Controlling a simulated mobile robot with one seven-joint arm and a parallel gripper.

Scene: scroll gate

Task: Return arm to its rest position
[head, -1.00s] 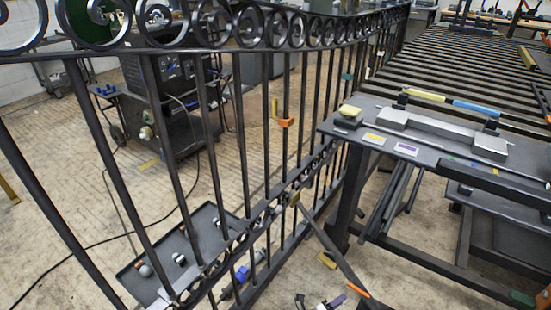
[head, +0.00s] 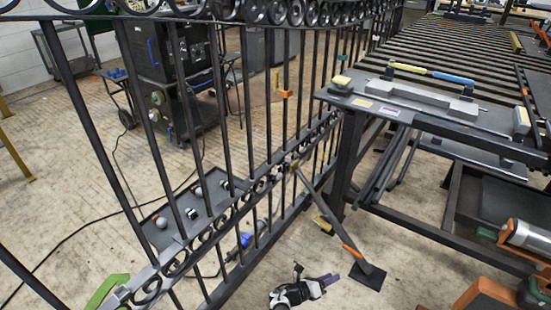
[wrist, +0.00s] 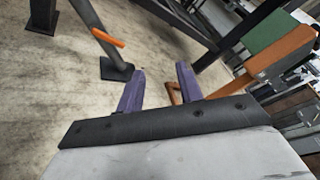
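My gripper (head: 331,280) shows at the bottom middle of the head view, low in front of the gate, with purple fingers on a white and black wrist. In the wrist view my gripper (wrist: 161,72) has its two purple fingers apart with a clear gap between them. Nothing is held between the fingers. The black scroll gate (head: 243,110) stands upright to the left of my gripper. A dark diagonal brace (head: 325,215) with an orange band runs from the gate to a foot plate (head: 368,277) right of my gripper.
A dark workbench (head: 340,100) with tools stands at right, beside a slatted rack (head: 450,45). A tray (head: 165,235) with small balls lies behind the gate, near a black machine (head: 175,80). An orange and silver tool (head: 525,238) is at right. Bare floor (head: 415,255) lies between brace and bench.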

